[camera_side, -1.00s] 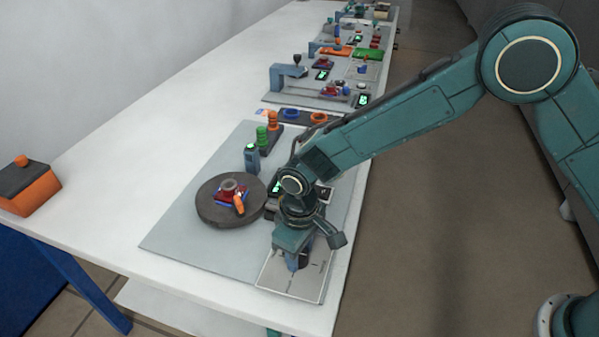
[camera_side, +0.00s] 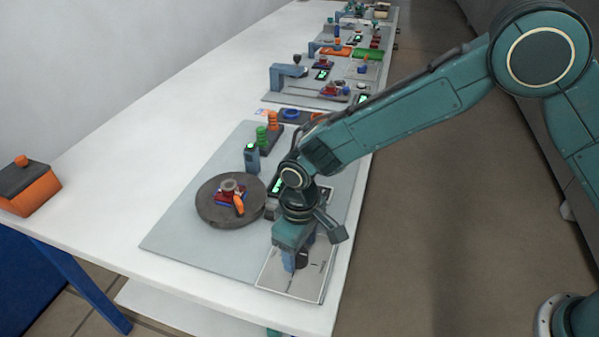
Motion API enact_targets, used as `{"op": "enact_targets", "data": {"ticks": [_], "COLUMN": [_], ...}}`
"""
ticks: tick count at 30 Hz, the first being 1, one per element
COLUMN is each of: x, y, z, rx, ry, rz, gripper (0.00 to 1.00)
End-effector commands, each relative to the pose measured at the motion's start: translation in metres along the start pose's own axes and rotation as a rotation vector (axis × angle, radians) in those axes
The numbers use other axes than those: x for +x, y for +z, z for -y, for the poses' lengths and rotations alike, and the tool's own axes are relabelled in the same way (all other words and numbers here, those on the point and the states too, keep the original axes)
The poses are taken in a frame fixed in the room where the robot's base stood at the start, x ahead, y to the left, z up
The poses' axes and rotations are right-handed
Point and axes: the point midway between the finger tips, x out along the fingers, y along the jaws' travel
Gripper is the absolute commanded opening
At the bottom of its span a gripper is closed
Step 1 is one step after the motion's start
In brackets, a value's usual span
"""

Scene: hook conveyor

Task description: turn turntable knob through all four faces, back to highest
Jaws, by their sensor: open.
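A dark round turntable (camera_side: 212,211) stands on the grey board. A small red and blue part with a grey ring and an orange piece (camera_side: 231,193) sits on top of it. My gripper (camera_side: 298,261) points down over the white panel at the near right of the board, to the right of the turntable. It is open, with a blue finger at its left. A dark round knob (camera_side: 302,259) shows beside that finger, partly hidden by my gripper. I cannot tell whether the finger touches the knob, nor which face is turned up.
A dark blue bottle-like block (camera_side: 251,158) and green and orange stacked pieces (camera_side: 272,122) stand behind the turntable. A device with a green display (camera_side: 277,185) sits between turntable and arm. An orange box (camera_side: 28,188) is at the far left. The board's near left is clear.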

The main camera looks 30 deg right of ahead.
Motion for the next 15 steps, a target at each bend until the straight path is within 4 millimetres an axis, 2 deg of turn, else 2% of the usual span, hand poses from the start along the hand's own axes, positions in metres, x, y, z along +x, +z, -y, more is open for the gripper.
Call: {"op": "enact_targets", "data": {"ticks": [15], "x": [-0.083], "y": [-0.001], "z": [0.000], "rx": [0.001], "ry": [0.000], "rz": [-0.004], "gripper": [0.60]}}
